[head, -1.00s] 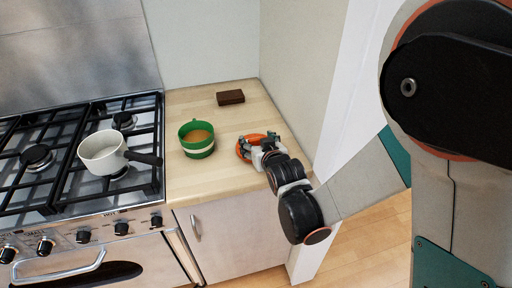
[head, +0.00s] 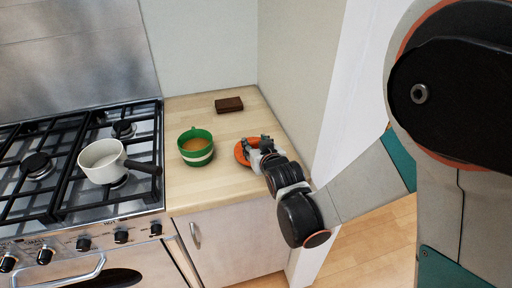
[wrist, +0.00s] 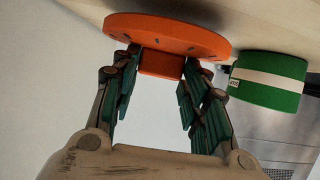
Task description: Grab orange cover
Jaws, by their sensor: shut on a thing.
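The orange cover (head: 243,151) is at the right part of the wooden counter, partly hidden by my gripper in the head view. In the wrist view the orange cover (wrist: 168,33) is a round disc with a small block-like knob on its near side. My gripper (wrist: 160,75) has its two fingers on either side of that knob and is shut on it. In the head view my gripper (head: 261,146) reaches in from the right. Whether the cover touches the counter is hard to tell.
A green cup with a white band (head: 196,148) stands left of the cover; it also shows in the wrist view (wrist: 268,82). A dark brown block (head: 229,105) lies behind. A white saucepan (head: 103,160) sits on the cooker (head: 60,215). A wall (head: 300,90) borders the counter's right.

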